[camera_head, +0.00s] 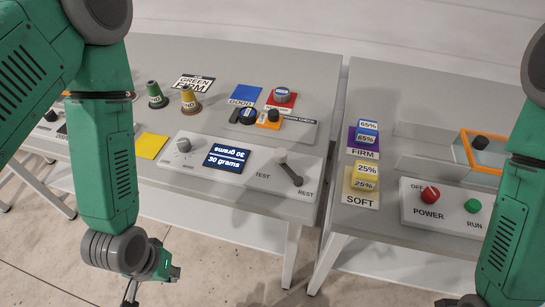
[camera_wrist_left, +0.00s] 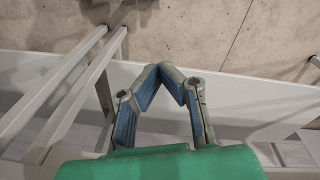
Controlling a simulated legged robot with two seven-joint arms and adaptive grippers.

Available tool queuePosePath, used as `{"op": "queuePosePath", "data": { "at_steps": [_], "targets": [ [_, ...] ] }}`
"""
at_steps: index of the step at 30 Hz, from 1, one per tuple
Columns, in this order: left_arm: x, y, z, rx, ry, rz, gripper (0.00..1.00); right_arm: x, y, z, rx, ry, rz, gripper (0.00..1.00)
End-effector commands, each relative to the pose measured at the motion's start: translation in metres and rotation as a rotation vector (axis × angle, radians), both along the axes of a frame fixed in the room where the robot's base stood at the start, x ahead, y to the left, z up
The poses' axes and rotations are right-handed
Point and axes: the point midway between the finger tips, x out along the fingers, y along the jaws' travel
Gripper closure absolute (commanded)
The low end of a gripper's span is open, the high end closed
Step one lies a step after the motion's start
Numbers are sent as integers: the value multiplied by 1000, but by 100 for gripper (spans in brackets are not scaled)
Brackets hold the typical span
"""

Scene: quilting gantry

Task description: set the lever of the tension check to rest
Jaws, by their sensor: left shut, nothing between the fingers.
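The tension check is a pale panel (camera_head: 215,184) along the front of the left table, with a dark screen (camera_head: 226,158) reading 30 grams. Its lever (camera_head: 290,170) is a dark bar with a grey knob at the far end and a dark end nearer the REST label (camera_head: 305,194). The TEST label (camera_head: 262,175) is left of it. My left gripper (camera_head: 130,293) hangs low in front of the table, well left of the lever and apart from it. In the left wrist view its fingertips (camera_wrist_left: 171,68) meet, with nothing between them. My right gripper is out of the picture.
A round dial (camera_head: 184,145) is on the same panel. Green and gold cones (camera_head: 190,99), coloured cards and an orange-based knob (camera_head: 273,116) are behind it. The right table holds FIRM and SOFT blocks and a POWER box (camera_head: 445,207). A gap separates the tables.

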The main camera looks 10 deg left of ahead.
Motion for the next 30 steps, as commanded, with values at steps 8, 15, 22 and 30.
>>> {"op": "queuePosePath", "data": {
  "at_steps": [8,15,22,30],
  "targets": [
    [61,-43,51,-304,-12,756,100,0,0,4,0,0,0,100],
    [118,-73,115,-632,92,1363,100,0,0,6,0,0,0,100],
    [158,-87,176,-902,264,1762,100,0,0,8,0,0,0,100],
    [174,-91,204,-1017,371,1920,100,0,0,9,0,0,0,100]
  ]
}}
